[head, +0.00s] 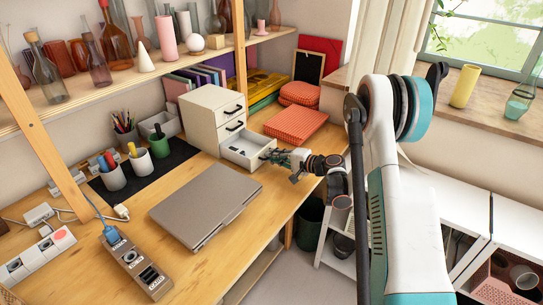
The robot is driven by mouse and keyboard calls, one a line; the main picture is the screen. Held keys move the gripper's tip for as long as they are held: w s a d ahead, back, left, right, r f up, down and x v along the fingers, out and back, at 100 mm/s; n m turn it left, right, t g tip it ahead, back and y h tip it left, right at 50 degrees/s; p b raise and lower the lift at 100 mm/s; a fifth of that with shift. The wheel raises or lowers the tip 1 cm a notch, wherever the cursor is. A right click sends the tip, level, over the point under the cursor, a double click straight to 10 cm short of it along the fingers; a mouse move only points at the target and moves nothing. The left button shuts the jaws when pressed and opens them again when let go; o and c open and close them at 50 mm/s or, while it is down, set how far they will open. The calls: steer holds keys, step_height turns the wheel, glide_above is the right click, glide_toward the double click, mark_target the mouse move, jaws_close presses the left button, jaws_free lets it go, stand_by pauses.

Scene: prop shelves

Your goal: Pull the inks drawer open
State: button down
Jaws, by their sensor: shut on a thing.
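A small white drawer unit (204,108) with dark handles stands on the wooden desk, near its back. Its bottom drawer (240,153) is pulled out part way, and a few small dark items lie inside. The two drawers above it are closed. I cannot read any label that names the inks drawer. My gripper (270,156) is at the front of the bottom drawer, shut on its handle, which the fingers mostly hide. My arm reaches in from the right.
A closed grey laptop (205,204) lies in front of the drawer unit. Coral boxes (296,124) are to its right. Pen cups (112,173) stand on a dark mat to the left. A shelf (150,74) with bottles runs above. A power strip (38,255) is at the left.

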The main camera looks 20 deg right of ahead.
steer(key=shift+s+f, duration=0.1)
steer(key=shift+s, duration=0.1)
steer(key=c, duration=1.7)
jaws_free()
steer(key=shift+d, duration=0.15)
steer(key=v, duration=1.2)
steer(key=shift+r, duration=0.2)
